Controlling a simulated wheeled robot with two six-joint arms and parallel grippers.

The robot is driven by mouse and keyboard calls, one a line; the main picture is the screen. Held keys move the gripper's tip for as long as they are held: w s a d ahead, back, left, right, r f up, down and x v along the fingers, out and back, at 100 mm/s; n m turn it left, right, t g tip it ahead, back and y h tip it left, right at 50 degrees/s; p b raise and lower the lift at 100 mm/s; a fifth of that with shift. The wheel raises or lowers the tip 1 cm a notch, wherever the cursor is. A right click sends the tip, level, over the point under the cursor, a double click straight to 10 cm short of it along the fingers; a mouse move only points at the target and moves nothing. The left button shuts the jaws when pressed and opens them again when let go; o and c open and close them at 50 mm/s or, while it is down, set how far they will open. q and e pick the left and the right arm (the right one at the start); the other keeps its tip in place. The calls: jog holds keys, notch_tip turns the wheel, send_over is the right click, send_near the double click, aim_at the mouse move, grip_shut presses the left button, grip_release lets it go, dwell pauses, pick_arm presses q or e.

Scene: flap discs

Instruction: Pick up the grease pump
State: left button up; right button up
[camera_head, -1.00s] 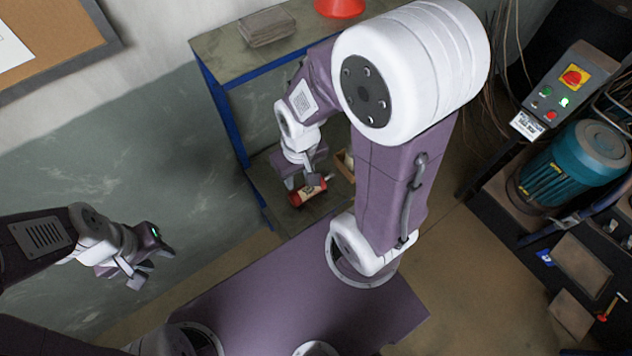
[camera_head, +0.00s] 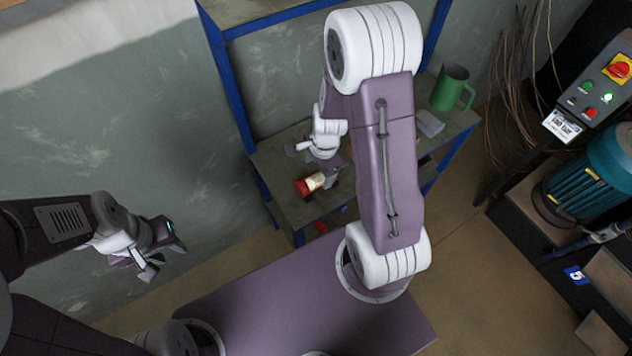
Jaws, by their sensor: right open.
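A small red cylinder with a cream label (camera_head: 308,185), which looks like the grease pump, lies on its side on the grey shelf. My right gripper (camera_head: 322,172) is open, close above and beside its right end. I cannot tell whether a finger touches it, and the gripper partly hides that end. My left gripper (camera_head: 162,258) is open and empty, out to the left in front of the wall, far from the shelf.
The shelf (camera_head: 290,215) has blue posts (camera_head: 232,95). A green mug (camera_head: 452,88) and a pale grey block (camera_head: 429,123) stand on its right part. A small red thing (camera_head: 320,227) shows below the cylinder. A control box (camera_head: 600,85) and a teal motor (camera_head: 590,180) are at the right.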

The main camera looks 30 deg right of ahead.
aim_at(318, 176)
jog(key=shift+w+f, duration=0.15)
jog(key=shift+f, duration=0.1)
notch_tip(318, 176, down, 5)
jog(key=b, duration=0.3)
jog(key=shift+w, duration=0.1)
jog(key=shift+w+f, duration=0.15)
jog(key=shift+c, duration=0.3)
jog(key=shift+r, duration=0.2)
grip_shut()
